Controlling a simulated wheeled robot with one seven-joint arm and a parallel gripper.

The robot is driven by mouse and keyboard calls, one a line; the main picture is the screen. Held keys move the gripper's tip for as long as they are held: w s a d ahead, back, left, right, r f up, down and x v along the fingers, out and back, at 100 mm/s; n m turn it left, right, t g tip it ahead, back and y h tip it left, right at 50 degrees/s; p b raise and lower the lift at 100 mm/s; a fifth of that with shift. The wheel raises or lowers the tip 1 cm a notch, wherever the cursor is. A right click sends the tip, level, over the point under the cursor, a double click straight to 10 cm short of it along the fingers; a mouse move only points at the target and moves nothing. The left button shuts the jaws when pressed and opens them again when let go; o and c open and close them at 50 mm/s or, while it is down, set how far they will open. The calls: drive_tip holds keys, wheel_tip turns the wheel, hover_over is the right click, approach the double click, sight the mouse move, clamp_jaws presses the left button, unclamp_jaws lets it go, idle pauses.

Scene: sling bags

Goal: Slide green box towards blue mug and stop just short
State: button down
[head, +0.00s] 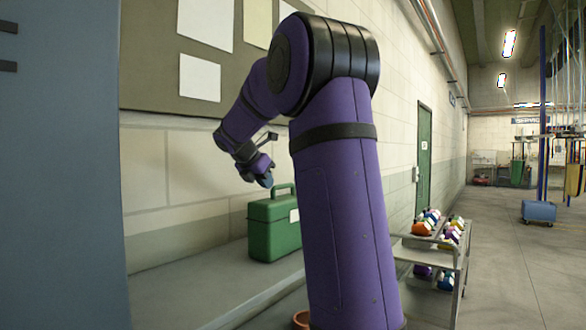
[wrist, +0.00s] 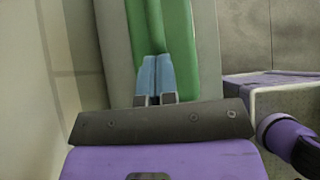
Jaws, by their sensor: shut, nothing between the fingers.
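The green box (head: 274,230) stands upright on a grey ledge (head: 190,290). It has a carry handle on top and a pale label, and my arm covers its right side. My gripper (head: 266,181) is up and left of the handle in the head view, with its blue fingertips pointing down. In the wrist view the gripper (wrist: 156,78) has its two blue fingers together and empty, in front of the green box (wrist: 178,35). I cannot tell whether they touch it. I see no blue mug in either view; my arm hides part of the ledge.
A block wall with a pinboard (head: 165,80) runs behind the ledge. A brownish-orange round rim (head: 301,319) shows low beside my arm. A trolley (head: 430,258) with several colourful weights stands at right. The ledge left of the box is clear.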

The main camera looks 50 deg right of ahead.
drive_tip(key=d+r, duration=0.2)
drive_tip(key=d, duration=0.8)
drive_tip(key=d+r, duration=0.2)
drive_tip(key=d, duration=0.9)
drive_tip(key=shift+r, duration=0.15)
